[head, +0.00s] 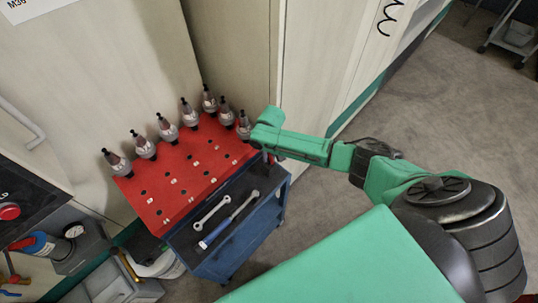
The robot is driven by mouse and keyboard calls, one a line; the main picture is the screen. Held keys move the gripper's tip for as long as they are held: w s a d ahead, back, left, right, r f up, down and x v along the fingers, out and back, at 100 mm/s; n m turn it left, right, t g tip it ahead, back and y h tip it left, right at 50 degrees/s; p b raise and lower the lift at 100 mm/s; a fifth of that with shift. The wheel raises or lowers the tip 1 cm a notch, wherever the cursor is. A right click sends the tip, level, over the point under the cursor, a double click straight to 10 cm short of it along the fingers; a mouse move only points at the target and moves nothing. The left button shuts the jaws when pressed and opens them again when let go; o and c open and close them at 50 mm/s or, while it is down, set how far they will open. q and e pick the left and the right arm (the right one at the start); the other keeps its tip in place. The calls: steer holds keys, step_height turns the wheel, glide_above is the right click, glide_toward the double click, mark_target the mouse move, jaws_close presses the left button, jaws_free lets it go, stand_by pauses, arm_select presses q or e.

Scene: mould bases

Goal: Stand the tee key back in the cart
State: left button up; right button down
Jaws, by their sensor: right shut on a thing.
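The cart (160,215) is blue with a red top full of small holes, and it stands against pale cabinets. My right arm comes in from the right, and my right gripper (266,152) is at the right end of the red top, pointing down by its edge. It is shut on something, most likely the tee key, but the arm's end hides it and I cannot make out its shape. I cannot tell whether it touches the cart. My left gripper is not in view.
Several grey tool holders (167,128) stand along the back of the red top, the rightmost close to my right gripper. A wrench (211,208) and a blue-handled tool (216,233) lie on the cart's dark lower shelf. Grey bins (120,285) are at lower left.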

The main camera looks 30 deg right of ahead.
steer(key=c, duration=0.7)
jaws_free()
steer(key=r, duration=0.4)
steer(key=s+r, duration=0.1)
steer(key=r, duration=0.9)
steer(key=shift+s+a+r, duration=0.1)
steer(key=shift+s+r, duration=0.05)
steer(key=shift+r, duration=0.05)
